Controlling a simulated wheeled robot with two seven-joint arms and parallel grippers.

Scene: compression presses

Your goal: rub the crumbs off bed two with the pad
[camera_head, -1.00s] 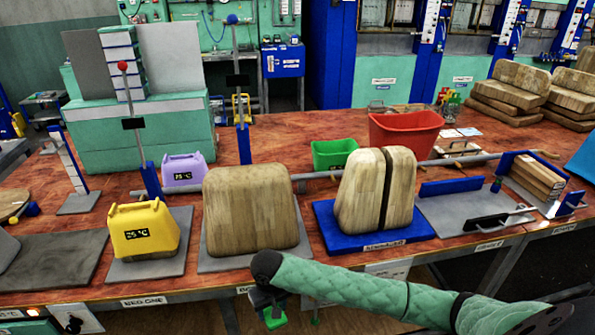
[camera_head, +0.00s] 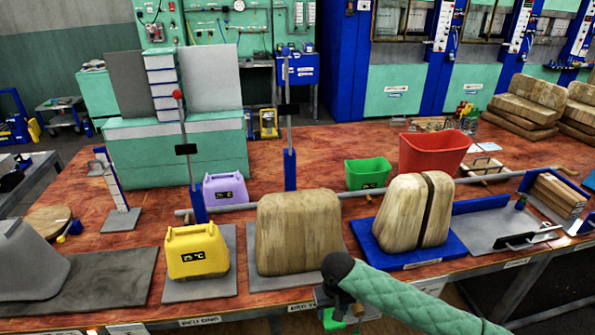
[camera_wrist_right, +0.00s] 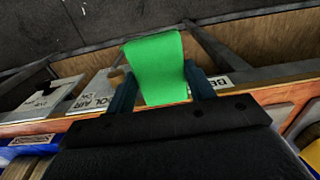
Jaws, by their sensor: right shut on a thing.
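The green pad (camera_wrist_right: 155,65) is between the fingers of my right gripper (camera_wrist_right: 163,88) in the right wrist view. In the head view my right gripper (camera_head: 340,308) hangs low in front of the table's front edge, with a bit of the pad (camera_head: 333,320) showing under it. Bed two is a grey plate (camera_head: 237,245) behind the gripper, its label partly covered by my arm. A rounded wooden block (camera_head: 298,232) stands on it and covers most of it. I see no crumbs. My left gripper is out of view.
A yellow container (camera_head: 196,252) stands on the grey plate left of bed two. A split wooden block (camera_head: 412,212) stands on a blue base (camera_head: 365,245) to the right. A grey rail (camera_head: 335,200) runs behind the beds. Red and green bins stand farther back.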

